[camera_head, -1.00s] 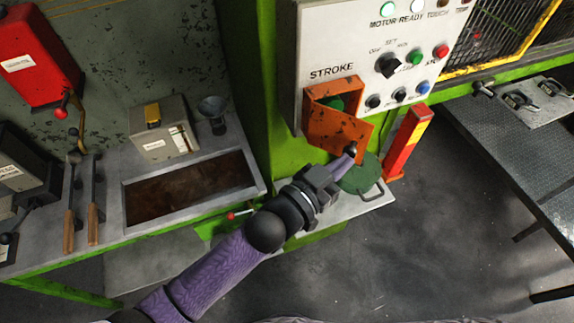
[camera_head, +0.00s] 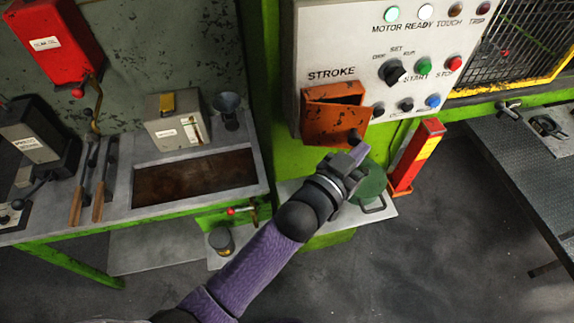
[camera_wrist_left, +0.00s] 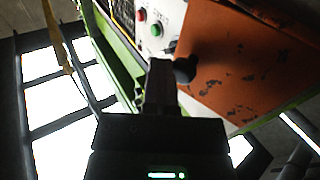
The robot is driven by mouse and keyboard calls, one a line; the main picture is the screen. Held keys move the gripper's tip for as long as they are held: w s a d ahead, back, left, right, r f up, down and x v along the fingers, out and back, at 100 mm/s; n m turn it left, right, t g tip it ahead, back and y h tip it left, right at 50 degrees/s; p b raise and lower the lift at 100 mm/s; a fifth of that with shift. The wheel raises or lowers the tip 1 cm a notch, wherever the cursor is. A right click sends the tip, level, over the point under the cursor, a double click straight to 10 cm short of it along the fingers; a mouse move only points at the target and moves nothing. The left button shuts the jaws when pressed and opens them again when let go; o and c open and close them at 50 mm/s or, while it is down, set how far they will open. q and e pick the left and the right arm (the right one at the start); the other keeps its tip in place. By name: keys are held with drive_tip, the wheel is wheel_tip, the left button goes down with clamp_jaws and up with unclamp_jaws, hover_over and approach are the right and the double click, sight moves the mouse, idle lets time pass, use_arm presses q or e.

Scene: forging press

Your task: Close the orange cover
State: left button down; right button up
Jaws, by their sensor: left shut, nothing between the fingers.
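The orange cover (camera_head: 330,127) is a worn orange flap on its box under the STROKE label, at the lower left of the white control panel. A narrow dark gap shows along its top, so it stands slightly ajar. A dark knob (camera_head: 355,136) sits at its lower right. My left gripper (camera_head: 360,150) is shut and empty, with its tip just below the knob. In the left wrist view the cover (camera_wrist_left: 245,65) fills the upper right, and the knob (camera_wrist_left: 185,69) is right beside my fingers (camera_wrist_left: 161,80). I cannot tell whether they touch. My right gripper is not in view.
The white panel (camera_head: 350,50) carries several buttons and a selector knob right of the cover. A red-yellow post (camera_head: 414,160) and a green round lid (camera_head: 371,185) stand close below. A workbench (camera_head: 195,212) with a sunken tray is at left.

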sight(356, 144)
use_arm(q)
drive_tip(key=shift+w+d+b, duration=0.25)
drive_tip(key=shift+w+b, duration=0.3)
drive_tip(key=shift+w, duration=0.85)
use_arm(e)
drive_tip(key=shift+a+f, duration=0.8)
drive_tip(key=shift+a, duration=0.1)
use_arm(q)
drive_tip(key=shift+w, duration=0.15)
use_arm(e)
drive_tip(key=shift+d, duration=0.2)
drive_tip(key=shift+s, duration=0.1)
